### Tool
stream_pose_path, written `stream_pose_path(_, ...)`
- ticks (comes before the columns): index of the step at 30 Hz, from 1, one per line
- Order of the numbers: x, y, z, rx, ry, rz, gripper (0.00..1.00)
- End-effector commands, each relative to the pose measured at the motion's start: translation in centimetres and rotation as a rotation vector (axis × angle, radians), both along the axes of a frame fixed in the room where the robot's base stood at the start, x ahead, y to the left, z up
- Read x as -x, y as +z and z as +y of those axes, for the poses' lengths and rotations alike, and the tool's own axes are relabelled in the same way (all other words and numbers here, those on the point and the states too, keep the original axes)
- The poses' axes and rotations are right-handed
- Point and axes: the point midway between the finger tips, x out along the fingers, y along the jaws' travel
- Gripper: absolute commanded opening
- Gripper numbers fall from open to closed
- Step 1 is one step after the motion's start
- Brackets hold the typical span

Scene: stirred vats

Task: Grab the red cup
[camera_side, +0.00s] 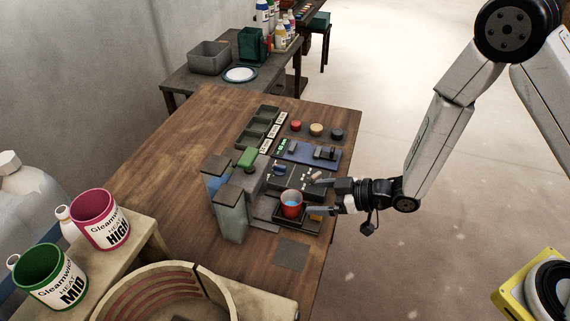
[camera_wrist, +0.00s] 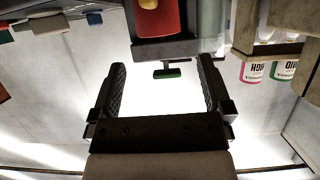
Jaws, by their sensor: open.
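In the wrist view my gripper (camera_wrist: 162,62) is open, and the red cup (camera_wrist: 158,20) shows beyond the fingertips at the top edge, cut off by the frame. Whether a fingertip touches the cup cannot be told.
Grey canisters (camera_side: 231,213) and a green-topped block (camera_side: 247,158) stand left of the cup. A control panel (camera_side: 287,181) with knobs lies behind it. Pink (camera_side: 98,220) and green (camera_side: 48,275) mugs stand at the left. The wooden table (camera_side: 160,170) is bare at left.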

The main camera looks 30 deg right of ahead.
Motion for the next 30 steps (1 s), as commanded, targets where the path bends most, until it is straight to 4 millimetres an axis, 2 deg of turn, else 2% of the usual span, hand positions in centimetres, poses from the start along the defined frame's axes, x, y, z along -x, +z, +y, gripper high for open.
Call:
stream_pose_path(16, -1.3, -0.9, 1.3, 0.001, 0.000, 0.001, 1.00)
stream_pose_path(30, -4.0, -2.7, 3.9, 0.001, -0.001, 0.000, 1.00)
